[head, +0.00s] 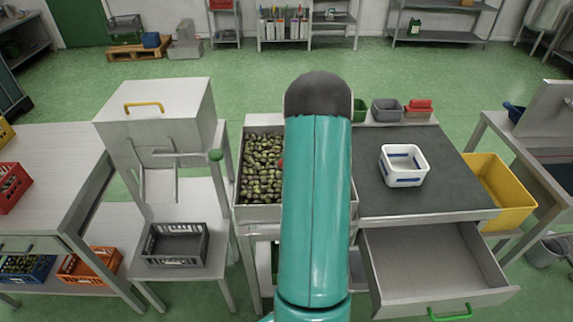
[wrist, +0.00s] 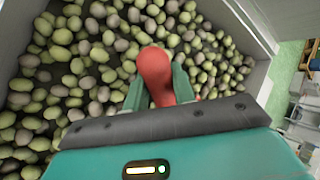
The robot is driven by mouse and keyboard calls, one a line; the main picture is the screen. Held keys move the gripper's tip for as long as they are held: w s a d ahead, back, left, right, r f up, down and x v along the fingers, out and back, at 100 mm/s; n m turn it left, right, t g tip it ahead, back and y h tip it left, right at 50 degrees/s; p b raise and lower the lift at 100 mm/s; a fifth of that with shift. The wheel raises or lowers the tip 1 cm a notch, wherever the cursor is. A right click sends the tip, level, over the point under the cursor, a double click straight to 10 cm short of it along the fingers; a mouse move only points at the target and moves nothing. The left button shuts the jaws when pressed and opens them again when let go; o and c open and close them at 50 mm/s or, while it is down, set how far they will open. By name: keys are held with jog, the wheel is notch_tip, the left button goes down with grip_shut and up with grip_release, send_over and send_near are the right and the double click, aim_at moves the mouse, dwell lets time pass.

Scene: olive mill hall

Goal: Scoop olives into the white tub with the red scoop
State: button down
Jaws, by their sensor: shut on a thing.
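Green and dark olives (head: 259,165) fill a grey metal bin (head: 259,213) left of the dark work surface. In the wrist view the olives (wrist: 85,50) lie close below my gripper (wrist: 157,85). My gripper is shut on the red scoop (wrist: 154,68), whose rounded red part shows between the green fingers. Only a speck of red shows beside my arm in the head view, and I cannot tell whether the scoop holds olives. The white tub (head: 403,166) with blue marks stands on the dark work surface (head: 440,198), right of my arm. Its visible inside looks empty.
Green, grey and brown small bins (head: 387,110) line the back of the work surface, with a red thing (head: 420,105) on the brown one. An open drawer (head: 433,268) juts out below. A yellow crate (head: 500,190) stands right; a grey hopper machine (head: 158,118) stands left.

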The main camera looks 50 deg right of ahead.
jog(key=shift+r, duration=1.15)
jog(key=shift+s+a+r, duration=0.1)
jog(key=shift+a+r, duration=0.2)
jog(key=shift+r, duration=1.15)
jog(key=shift+a+r, duration=0.35)
jog(key=shift+r, duration=1.15)
jog(key=shift+s+a+r, duration=0.1)
jog(key=shift+a+r, duration=0.2)
jog(key=shift+r, duration=1.15)
jog(key=shift+a, duration=0.1)
